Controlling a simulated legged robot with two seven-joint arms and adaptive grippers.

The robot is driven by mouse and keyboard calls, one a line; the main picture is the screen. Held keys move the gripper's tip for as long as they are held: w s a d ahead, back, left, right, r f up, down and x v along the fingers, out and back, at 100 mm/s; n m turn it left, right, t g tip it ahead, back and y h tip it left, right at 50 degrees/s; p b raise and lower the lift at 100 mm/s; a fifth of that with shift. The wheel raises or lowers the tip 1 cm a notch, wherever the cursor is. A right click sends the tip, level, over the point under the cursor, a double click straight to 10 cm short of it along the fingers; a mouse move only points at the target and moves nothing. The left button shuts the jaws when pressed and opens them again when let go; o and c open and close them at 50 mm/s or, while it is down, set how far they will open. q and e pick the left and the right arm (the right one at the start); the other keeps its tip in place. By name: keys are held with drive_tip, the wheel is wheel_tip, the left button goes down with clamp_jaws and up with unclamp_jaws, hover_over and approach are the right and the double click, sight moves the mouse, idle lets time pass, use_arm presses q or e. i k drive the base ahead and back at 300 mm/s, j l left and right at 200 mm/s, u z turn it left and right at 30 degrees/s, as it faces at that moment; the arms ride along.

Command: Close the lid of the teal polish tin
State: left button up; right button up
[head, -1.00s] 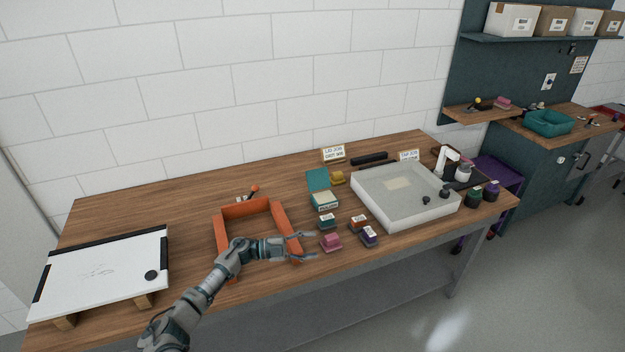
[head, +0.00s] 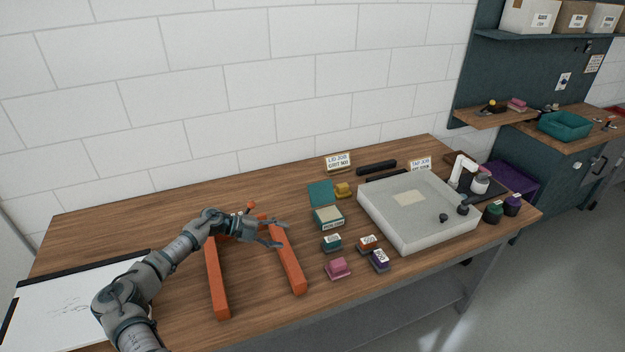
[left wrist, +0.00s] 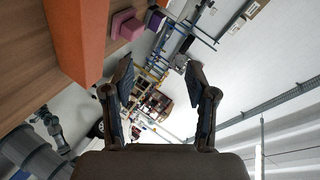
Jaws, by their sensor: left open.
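The teal polish tin (head: 328,219) stands on the bench in the head view, with a pale label on its front. Its teal lid (head: 320,193) is open, raised at the back. My left gripper (head: 283,234) is open and empty, to the left of the tin and apart from it, above the right side of the orange frame. Its two spread fingers (left wrist: 158,72) show in the left wrist view with nothing between them. The tin is not visible in the left wrist view. My right gripper is not in view.
The orange frame (head: 291,268) lies under my left arm. Small teal, orange, purple and pink blocks (head: 337,267) stand in front of the tin. A pale tray (head: 440,236) is to the right.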

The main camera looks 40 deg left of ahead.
sight(320, 193)
drive_tip(key=i+j, duration=0.2)
drive_tip(key=j, duration=0.15)
drive_tip(key=i+j, duration=0.25)
drive_tip(key=j, duration=0.15)
drive_tip(key=i+j, duration=0.2)
drive_tip(key=j, duration=0.15)
